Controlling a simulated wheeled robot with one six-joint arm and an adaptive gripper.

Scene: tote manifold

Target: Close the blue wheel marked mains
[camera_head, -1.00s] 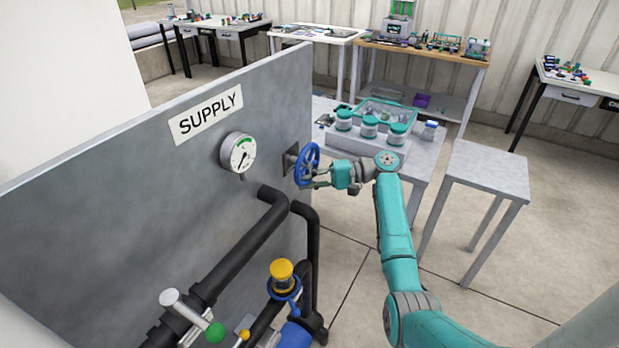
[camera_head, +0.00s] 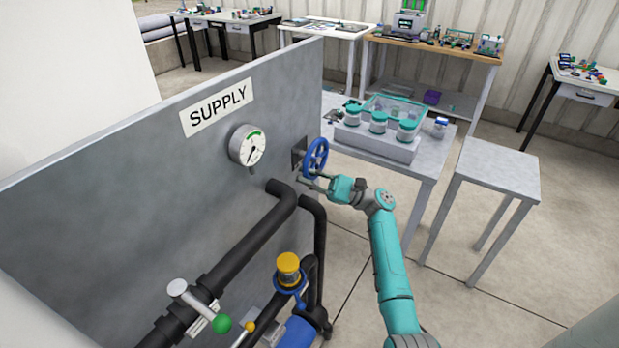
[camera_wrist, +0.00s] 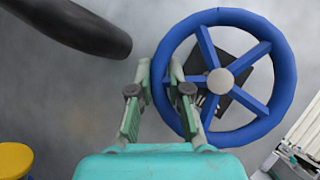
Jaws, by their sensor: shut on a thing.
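The blue wheel (camera_head: 325,158) is mounted on the right part of the grey panel, right of the gauge. In the wrist view it shows face-on as a blue ring with spokes and a grey hub (camera_wrist: 220,81). My gripper (camera_head: 308,181) is at its lower edge in the head view. In the wrist view my gripper's two fingers (camera_wrist: 160,73) stand either side of the wheel's left rim and are shut on it. No "mains" marking is readable on or beside the wheel.
The grey panel (camera_head: 120,165) carries a SUPPLY sign (camera_head: 218,106) and a gauge (camera_head: 248,147). Black pipes (camera_head: 250,240) run below, with a yellow-capped valve (camera_head: 288,268) and a green-tipped lever (camera_head: 220,323). A table with teal-lidded jars (camera_head: 378,123) stands behind my arm.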

